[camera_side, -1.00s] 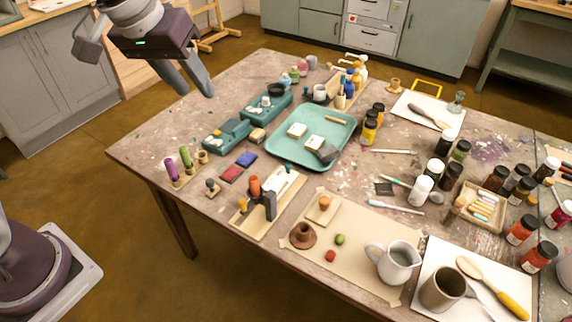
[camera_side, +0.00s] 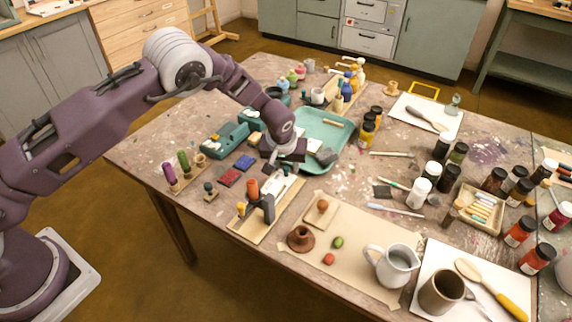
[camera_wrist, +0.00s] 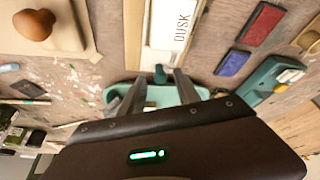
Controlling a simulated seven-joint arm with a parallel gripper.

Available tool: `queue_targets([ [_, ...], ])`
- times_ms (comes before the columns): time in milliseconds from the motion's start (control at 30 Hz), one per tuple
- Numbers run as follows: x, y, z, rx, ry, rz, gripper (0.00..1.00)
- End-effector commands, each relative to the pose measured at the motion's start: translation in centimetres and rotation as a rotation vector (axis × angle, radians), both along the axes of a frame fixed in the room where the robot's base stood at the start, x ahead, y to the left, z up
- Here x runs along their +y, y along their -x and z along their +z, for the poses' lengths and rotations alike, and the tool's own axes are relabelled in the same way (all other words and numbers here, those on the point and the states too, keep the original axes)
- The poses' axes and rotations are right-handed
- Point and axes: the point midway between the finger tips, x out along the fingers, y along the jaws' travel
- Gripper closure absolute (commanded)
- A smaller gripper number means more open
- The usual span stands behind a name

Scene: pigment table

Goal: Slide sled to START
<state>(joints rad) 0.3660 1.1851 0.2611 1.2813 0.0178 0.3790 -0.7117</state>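A wooden track board (camera_side: 245,228) lies near the table's front edge, with a white strip along it. In the wrist view a white plate (camera_wrist: 161,27) on this board (camera_wrist: 133,35) reads DUSK. A small teal knob (camera_wrist: 160,74) stands at the plate's near end; I cannot tell for sure that it is the sled's handle. START is not readable in either view. My gripper (camera_wrist: 158,80) is open, pointing down over the board's far end, its fingers apart on either side of the knob in the picture. It also shows in the side view (camera_side: 285,165); contact is not clear.
An orange peg (camera_side: 252,190) and a dark upright block (camera_side: 268,207) stand on the board. A red pad (camera_side: 230,177) and a blue pad (camera_side: 245,163) lie left of my gripper. A teal tray (camera_side: 335,135) is behind it, and a tan sheet (camera_side: 345,245) is to the right.

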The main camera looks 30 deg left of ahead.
Motion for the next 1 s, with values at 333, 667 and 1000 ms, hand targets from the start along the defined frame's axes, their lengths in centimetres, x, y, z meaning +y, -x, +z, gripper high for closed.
queue_targets([
  [333, 0.02, -0.02, -0.09, 0.001, 0.0, 0.0, 0.85],
  [667, -0.01, -0.01, -0.05, 0.001, 0.0, 0.0, 1.0],
  [1000, -0.03, -0.03, -0.03, 0.0, 0.001, 0.0, 1.0],
])
